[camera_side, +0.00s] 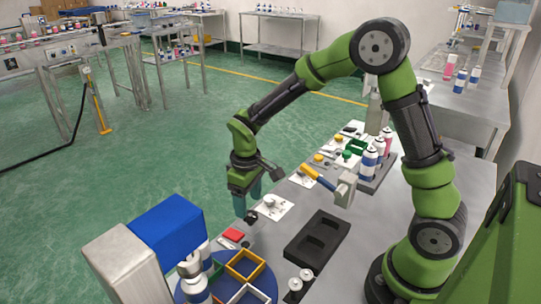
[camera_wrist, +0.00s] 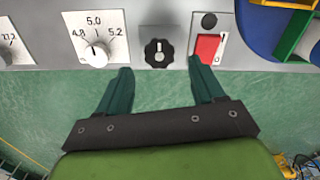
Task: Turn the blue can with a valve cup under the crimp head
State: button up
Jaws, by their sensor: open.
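The blue block of the crimp head (camera_side: 168,232) stands at lower left in the side view. Below it, a white can with blue markings (camera_side: 196,288) is partly visible; its top is hidden and I cannot tell whether it has a valve cup. The blue turntable (camera_wrist: 262,38) carries a green holder (camera_side: 216,271), a yellow holder (camera_side: 245,265) and a white holder (camera_side: 249,296). My gripper (camera_wrist: 160,66) is open and empty, pointing down at the table edge. A black knob (camera_wrist: 158,52) lies just beyond and between its fingertips, with a red switch (camera_wrist: 207,48) right of it.
A dial reading around 5.0 (camera_wrist: 95,50) is left of the knob. A black tray with recesses (camera_side: 318,240) lies right of my gripper. Green floor is open left of the table.

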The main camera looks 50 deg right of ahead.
aim_at(249, 214)
notch_tip(249, 214, up, 13)
jog(key=shift+r, duration=0.2)
dwell(0.3)
jog(key=s+r+m+t+y, duration=0.1)
jog(key=s+r+m+t, duration=0.1)
jog(key=s, duration=0.6)
jog(key=s+r+m+t+y, duration=0.1)
jog(key=s+r+m+t, duration=0.2)
jog(key=s, duration=0.5)
jog(key=shift+s+d+m+t, duration=0.15)
jog(key=shift+m+t, duration=0.45)
jog(key=shift+t, duration=0.5)
